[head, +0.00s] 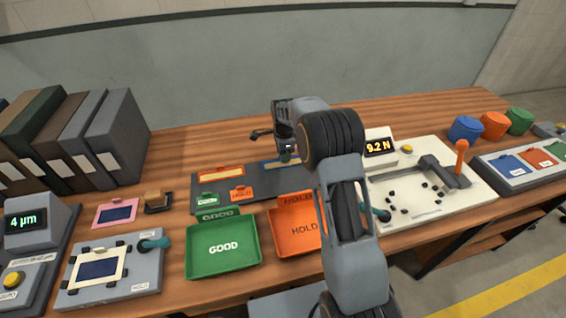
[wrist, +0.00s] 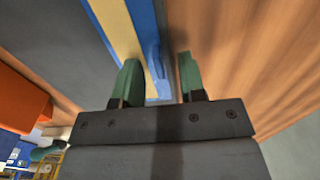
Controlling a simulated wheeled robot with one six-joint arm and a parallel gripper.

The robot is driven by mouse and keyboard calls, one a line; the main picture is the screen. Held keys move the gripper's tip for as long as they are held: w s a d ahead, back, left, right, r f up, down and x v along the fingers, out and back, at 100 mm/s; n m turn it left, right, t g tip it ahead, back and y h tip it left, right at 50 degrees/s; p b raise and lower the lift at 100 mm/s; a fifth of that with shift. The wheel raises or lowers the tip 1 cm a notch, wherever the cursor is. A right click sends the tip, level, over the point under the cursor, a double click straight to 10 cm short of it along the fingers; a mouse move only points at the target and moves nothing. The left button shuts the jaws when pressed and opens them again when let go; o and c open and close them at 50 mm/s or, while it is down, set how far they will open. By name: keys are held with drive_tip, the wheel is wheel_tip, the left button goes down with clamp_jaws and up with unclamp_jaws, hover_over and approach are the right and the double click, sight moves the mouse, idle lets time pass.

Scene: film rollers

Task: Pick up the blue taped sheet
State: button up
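The blue taped sheet (wrist: 149,25) has a blue border around a yellowish strip and a raised blue tab. In the wrist view it runs from the top down to the space at my fingers. In the head view only part of it (head: 268,165) shows on the dark tray (head: 240,186), the rest hidden by my arm. My gripper (wrist: 160,77) is open, with green fingertips on either side of the tab's lower end and gaps showing. I cannot tell whether either finger touches it. In the head view my gripper (head: 286,156) is mostly hidden.
An orange-framed sheet (head: 222,173) lies left on the same tray. A green GOOD tray (head: 190,262) and an orange HOLD tray (head: 283,252) stand in front. A white test fixture (head: 440,212) stands right, binders (head: 115,135) left. Bare wood lies behind the dark tray.

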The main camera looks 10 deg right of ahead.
drive_tip(key=shift+c, duration=0.4)
clamp_jaws()
drive_tip(key=shift+r, duration=0.15)
drive_tip(key=shift+r+p, duration=0.55)
drive_tip(key=shift+p, duration=0.05)
wheel_tip(320, 180, up, 2)
drive_tip(key=shift+r+p, duration=0.25)
drive_tip(key=shift+p, duration=0.75)
drive_tip(key=s+d+r+p, duration=0.2)
drive_tip(key=s+d+r, duration=0.1)
drive_tip(key=s+r, duration=0.6)
drive_tip(key=s, duration=0.4)
drive_tip(key=shift+s+d+p, duration=0.25)
drive_tip(key=shift+d+p, duration=0.1)
drive_tip(key=shift+p, duration=0.05)
